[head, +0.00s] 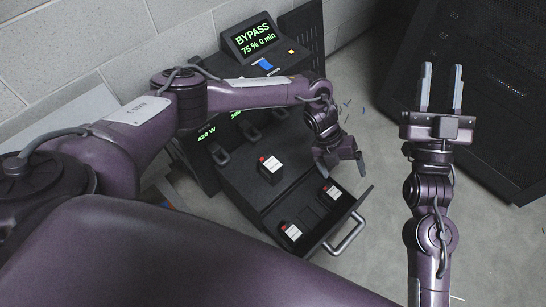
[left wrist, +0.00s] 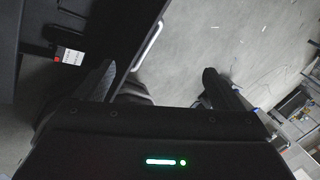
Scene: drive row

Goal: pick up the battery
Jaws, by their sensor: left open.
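Three black batteries with white labels and a red mark show in the head view. One battery (head: 270,168) stands on the dark surface behind the open drawer. A second battery (head: 331,192) sits in the drawer's far right part, and a third battery (head: 290,232) in its near left part. My left gripper (head: 341,168) is open and empty, just beyond the second battery and apart from it. In the left wrist view one labelled battery (left wrist: 68,57) lies left of the open fingers (left wrist: 160,82). My right gripper (head: 441,90) is open and empty, fingers up, at the right.
The open drawer (head: 362,199) has a grey bar handle (head: 345,234) at its front. The black cabinet carries a lit display (head: 254,38) reading BYPASS. Another dark cabinet (head: 490,80) stands at the right. The grey floor (head: 385,150) between them is mostly clear.

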